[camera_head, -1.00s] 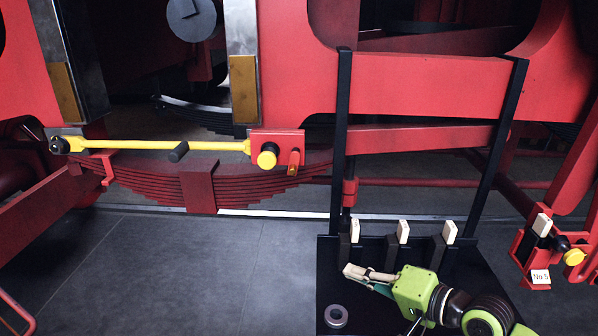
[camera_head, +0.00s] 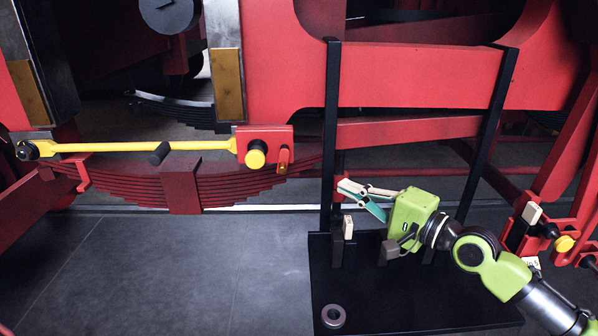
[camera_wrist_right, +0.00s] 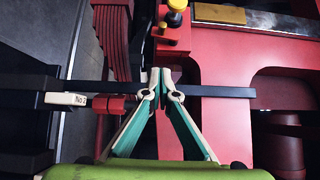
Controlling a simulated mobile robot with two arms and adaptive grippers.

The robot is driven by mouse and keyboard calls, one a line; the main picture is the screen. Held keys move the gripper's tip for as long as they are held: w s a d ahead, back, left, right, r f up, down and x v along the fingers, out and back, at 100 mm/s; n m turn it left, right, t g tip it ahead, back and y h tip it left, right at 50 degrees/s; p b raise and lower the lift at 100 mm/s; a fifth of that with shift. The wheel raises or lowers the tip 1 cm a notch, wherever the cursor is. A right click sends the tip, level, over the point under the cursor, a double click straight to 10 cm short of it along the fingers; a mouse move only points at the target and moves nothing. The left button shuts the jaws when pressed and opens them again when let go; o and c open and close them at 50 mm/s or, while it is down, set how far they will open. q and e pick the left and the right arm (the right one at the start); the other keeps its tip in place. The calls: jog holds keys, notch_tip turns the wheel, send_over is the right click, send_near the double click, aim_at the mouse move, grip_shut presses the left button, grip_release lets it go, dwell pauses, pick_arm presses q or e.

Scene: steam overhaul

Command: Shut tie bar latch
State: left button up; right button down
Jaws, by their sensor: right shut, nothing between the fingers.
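The yellow tie bar (camera_head: 110,147) lies nearly level across the leaf spring at the left. Its right end meets a red block (camera_head: 268,135) with a yellow knob (camera_head: 255,155) and a small red-orange latch piece (camera_head: 284,158). In the right wrist view, the yellow knob (camera_wrist_right: 174,19) is at the top, beyond the fingertips. My right gripper (camera_head: 343,186) is shut and empty, in front of the black stand post, right of and below the latch piece and apart from it. Its fingertips also meet in the wrist view (camera_wrist_right: 161,75). My left gripper is not in view.
A black stand with tall posts (camera_head: 331,110) and a base plate (camera_head: 400,290) rises between my right arm and the red frame. Pale-topped pegs (camera_head: 348,227) and a grey ring (camera_head: 333,316) are on it. The floor at left is clear.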

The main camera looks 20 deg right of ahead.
jog(key=p, duration=0.4)
send_near(286, 167)
jog(key=w+d, duration=0.1)
jog(key=w, duration=0.4)
jog(key=a+p, duration=0.2)
jog(key=a, duration=0.1)
jog(key=shift+w+a, duration=0.2)
jog(key=shift+w, duration=0.15)
jog(key=shift+w+f, duration=0.1)
